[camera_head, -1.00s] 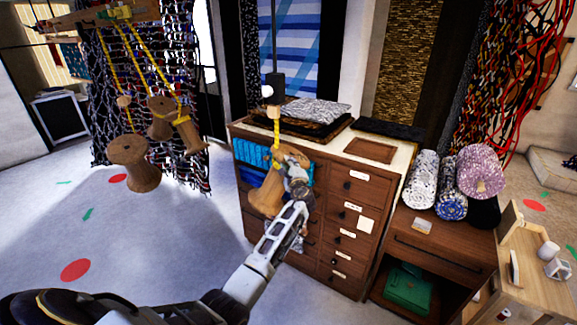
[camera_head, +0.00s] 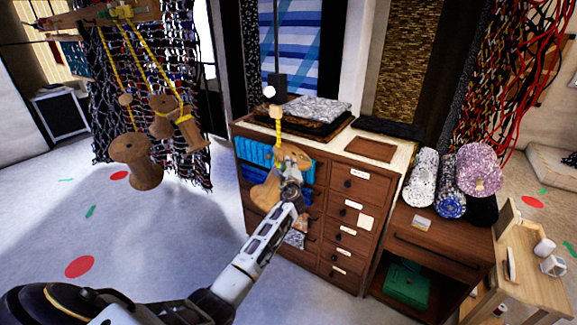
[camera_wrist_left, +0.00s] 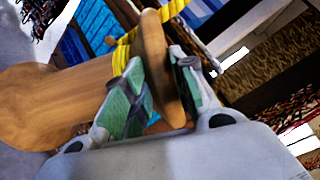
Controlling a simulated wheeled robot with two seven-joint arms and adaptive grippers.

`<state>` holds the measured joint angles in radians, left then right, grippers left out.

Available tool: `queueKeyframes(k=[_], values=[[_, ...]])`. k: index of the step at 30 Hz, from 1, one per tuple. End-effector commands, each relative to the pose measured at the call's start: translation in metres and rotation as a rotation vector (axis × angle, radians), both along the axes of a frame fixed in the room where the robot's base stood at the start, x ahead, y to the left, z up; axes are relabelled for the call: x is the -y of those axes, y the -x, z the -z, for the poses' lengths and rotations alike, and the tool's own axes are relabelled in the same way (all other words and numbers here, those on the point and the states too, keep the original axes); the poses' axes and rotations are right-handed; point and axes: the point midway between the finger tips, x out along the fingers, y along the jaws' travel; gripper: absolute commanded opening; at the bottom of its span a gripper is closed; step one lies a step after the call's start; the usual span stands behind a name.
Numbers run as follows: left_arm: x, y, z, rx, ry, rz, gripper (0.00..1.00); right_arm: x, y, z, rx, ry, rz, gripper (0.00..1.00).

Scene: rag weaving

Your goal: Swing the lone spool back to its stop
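The lone spool (camera_head: 266,190) is wooden and hangs tilted on a yellow cord (camera_head: 277,125) in front of the drawer cabinet. In the left wrist view the spool (camera_wrist_left: 45,100) lies across the left side, its flange between my fingers. My left gripper (camera_head: 292,168) is at the spool's upper right end. In the wrist view its green-padded fingers (camera_wrist_left: 160,80) stand on both sides of the flange and look closed on it. I cannot make out which thing is the stop. My right gripper is not in view.
Several other wooden spools (camera_head: 137,160) hang on yellow cords at the left, before a woven net. The drawer cabinet (camera_head: 345,215) stands close behind the lone spool. Rolled rugs (camera_head: 478,170) lie on a low cabinet at the right.

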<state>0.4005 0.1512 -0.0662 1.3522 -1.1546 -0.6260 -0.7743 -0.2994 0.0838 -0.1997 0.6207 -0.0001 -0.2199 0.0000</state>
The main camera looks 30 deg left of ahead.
Motion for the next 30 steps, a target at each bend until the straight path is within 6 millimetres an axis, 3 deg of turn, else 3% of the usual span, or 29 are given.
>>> queueKeyframes(k=[3, 19, 30], values=[[0.000, 0.000, 0.001, -0.001, 0.000, 0.000, 0.44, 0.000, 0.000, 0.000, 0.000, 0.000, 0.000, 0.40], [0.003, 0.004, -0.001, 0.001, 0.000, 0.000, 0.44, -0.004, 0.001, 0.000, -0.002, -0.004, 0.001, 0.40], [0.019, 0.028, 0.000, 0.001, 0.001, 0.001, 0.44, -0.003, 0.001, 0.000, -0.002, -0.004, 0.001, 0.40]])
